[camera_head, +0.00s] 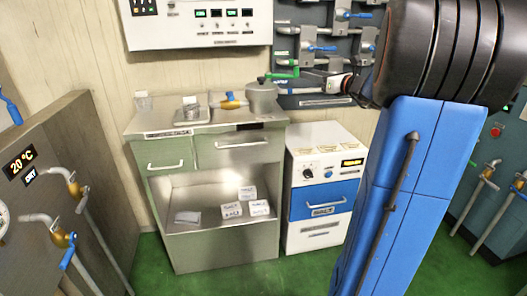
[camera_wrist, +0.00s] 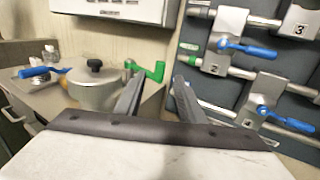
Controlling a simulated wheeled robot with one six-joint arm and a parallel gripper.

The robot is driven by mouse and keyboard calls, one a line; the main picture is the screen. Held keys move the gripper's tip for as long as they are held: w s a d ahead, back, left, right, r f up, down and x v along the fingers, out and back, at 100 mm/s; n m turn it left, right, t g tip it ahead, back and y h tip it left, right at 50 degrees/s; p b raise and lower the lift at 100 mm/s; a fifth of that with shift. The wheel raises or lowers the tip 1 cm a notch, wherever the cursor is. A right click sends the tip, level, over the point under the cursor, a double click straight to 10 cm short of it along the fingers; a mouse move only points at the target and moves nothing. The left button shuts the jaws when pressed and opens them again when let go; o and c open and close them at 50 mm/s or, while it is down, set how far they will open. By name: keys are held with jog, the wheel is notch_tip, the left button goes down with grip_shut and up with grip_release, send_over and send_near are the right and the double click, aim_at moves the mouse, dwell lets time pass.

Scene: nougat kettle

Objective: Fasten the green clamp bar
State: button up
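The green clamp bar (camera_head: 282,75) is at the right side of the metal kettle (camera_head: 262,96) on the steel cabinet. In the wrist view the green bar (camera_wrist: 157,72) looks crank-shaped, beside the kettle (camera_wrist: 92,88) with its black lid knob. My gripper (camera_wrist: 158,80) is open, with its two dark fingers apart and nothing visible between them. The bar appears just beyond the fingertips, between them in the picture. I cannot tell the exact gap or whether they touch. In the head view my arm's end comes in from the right, close to the bar.
A wall panel with blue-handled valves (camera_wrist: 240,47) stands behind and right of my gripper. A white control box (camera_head: 198,22) hangs above the cabinet (camera_head: 205,143). A blue-handled valve (camera_head: 232,101) lies left of the kettle. A white unit (camera_head: 318,205) stands on the right.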

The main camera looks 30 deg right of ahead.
jog(key=s+d, duration=0.1)
jog(key=s, duration=0.7)
jog(key=s+a+f+n+g+y, duration=0.1)
jog(key=a+f+n+g+y, duration=0.2)
jog(key=a, duration=0.6)
jog(key=s+a+f+n+g+y, duration=0.1)
jog(key=a+f+n+g, duration=0.15)
jog(key=a+n, duration=0.5)
jog(key=s+a+f+n+g, duration=0.2)
jog(key=s+a+f+n, duration=0.1)
jog(key=a, duration=0.4)
jog(key=s+a+f+n+g, duration=0.2)
jog(key=s+a+f+n, duration=0.1)
jog(key=s+a+f, duration=0.2)
jog(key=shift+s+a+n+g+h, duration=0.3)
jog(key=shift+a+n+g, duration=0.05)
jog(key=shift+a, duration=0.95)
jog(key=shift+f, duration=0.1)
